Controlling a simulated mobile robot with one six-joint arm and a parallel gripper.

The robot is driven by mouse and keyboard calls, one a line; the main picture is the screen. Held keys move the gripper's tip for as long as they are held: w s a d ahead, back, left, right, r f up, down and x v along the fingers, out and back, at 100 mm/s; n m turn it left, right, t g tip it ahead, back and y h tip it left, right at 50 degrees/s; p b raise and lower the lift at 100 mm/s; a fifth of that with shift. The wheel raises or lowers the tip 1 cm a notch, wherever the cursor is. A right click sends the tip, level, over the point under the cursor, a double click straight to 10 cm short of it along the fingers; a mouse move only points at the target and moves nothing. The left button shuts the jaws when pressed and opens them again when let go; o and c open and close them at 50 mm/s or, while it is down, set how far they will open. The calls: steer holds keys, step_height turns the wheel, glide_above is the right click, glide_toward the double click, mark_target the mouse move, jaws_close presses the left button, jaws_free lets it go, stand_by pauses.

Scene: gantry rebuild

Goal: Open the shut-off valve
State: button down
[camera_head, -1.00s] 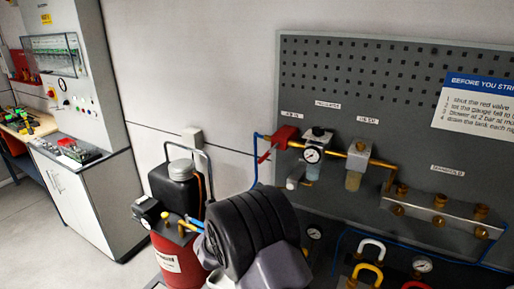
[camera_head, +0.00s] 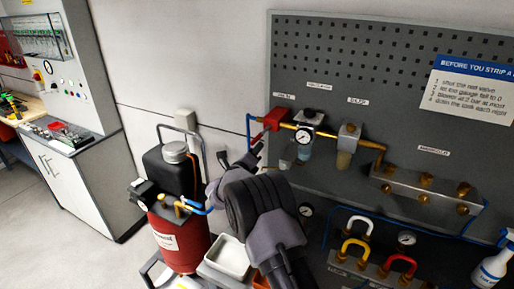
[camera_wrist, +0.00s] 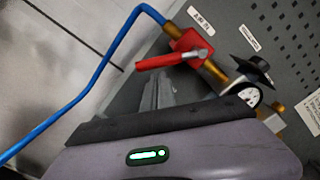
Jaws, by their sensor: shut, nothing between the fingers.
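The shut-off valve (camera_head: 277,117) is a red body on the brass pipe at the left end of the air line on the grey panel. In the wrist view the valve (camera_wrist: 190,41) carries a red lever (camera_wrist: 165,61) that points left, off the line of the pipe. My gripper (camera_head: 257,148) is just below the valve in the head view and partly hides the lever. In the wrist view my gripper's fingers (camera_wrist: 158,88) are together, with their tips close below the lever. Whether they touch it I cannot tell. Nothing is held.
A pressure gauge (camera_head: 304,136) and filter bowls sit right of the valve. A blue hose (camera_wrist: 78,95) runs from the valve's left end. A red tank (camera_head: 180,240) with a black container stands to the left. A brass-fitted manifold (camera_head: 420,188) is on the right.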

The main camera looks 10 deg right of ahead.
steer(key=shift+w+f+b, duration=0.1)
steer(key=shift+b, duration=0.5)
steer(key=m+b, duration=0.1)
steer(key=b, duration=0.3)
steer(key=a+m+b, duration=0.1)
steer(key=m+b, duration=0.1)
steer(key=b, duration=0.3)
steer(key=w+m+b, duration=0.1)
steer(key=b, duration=0.3)
steer(key=shift+w+a+m+b, duration=0.1)
steer(key=shift+a+m+b, duration=0.2)
steer(key=shift+a+b, duration=0.1)
steer(key=shift+w+a+r+m+b, duration=0.2)
steer(key=shift+a+r+m+b, duration=0.15)
steer(key=shift+r+b, duration=0.3)
steer(key=shift+w+a+r+m+b, duration=0.3)
steer(key=shift+r+b, duration=0.2)
steer(key=shift+r, duration=0.35)
steer(key=shift+w+a+r+m+b, duration=0.15)
steer(key=shift+a+r+m+b, duration=0.15)
steer(key=shift+r+b, duration=0.35)
steer(key=shift+r, duration=0.4)
